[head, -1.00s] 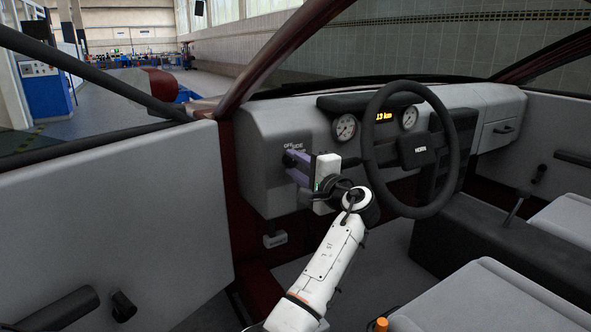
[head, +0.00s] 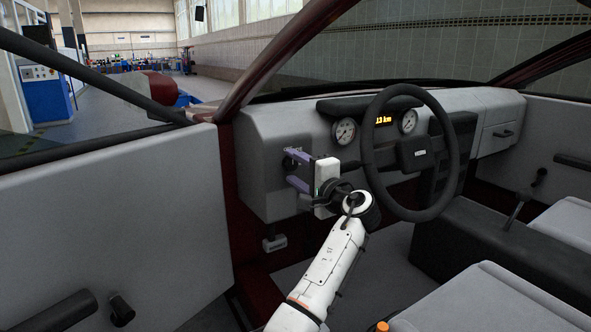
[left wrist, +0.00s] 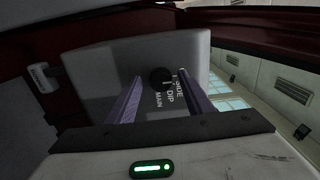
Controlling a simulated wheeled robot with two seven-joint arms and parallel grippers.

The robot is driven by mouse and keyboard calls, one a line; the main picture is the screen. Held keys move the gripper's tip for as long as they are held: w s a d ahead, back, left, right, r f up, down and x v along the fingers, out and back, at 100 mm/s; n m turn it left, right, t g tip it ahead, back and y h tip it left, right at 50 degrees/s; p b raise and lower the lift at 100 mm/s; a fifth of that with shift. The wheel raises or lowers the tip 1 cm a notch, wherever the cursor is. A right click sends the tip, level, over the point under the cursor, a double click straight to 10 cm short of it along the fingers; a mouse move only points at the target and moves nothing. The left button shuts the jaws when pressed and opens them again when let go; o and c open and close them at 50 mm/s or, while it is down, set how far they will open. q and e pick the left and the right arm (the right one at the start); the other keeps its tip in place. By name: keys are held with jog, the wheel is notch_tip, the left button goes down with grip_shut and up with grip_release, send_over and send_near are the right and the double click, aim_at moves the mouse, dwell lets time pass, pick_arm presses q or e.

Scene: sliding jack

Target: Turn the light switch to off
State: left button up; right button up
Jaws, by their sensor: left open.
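The light switch is a round black knob (head: 288,162) on the grey dashboard, left of the steering wheel. In the left wrist view the knob (left wrist: 160,77) has the white labels SIDE, DIP and MAIN beside it. My left gripper (head: 291,167) is open, its purple fingers one above the other in the head view, at the knob. In the left wrist view the fingers (left wrist: 163,88) flank the knob, with space on both sides. I cannot tell whether they touch it. The OFF label is hidden. My right gripper is not in view.
The steering wheel (head: 414,152) stands right of my left arm. The grey door panel (head: 110,220) is on the left. A small grey lever (head: 275,243) is below the dashboard. The seat (head: 500,300) and a dark centre console (head: 490,245) are on the right.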

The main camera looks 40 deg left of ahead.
pick_arm(q)
jog(key=p+v, duration=0.1)
jog(key=v, duration=0.9)
jog(key=shift+d+p, duration=0.2)
jog(key=shift+p, duration=0.2)
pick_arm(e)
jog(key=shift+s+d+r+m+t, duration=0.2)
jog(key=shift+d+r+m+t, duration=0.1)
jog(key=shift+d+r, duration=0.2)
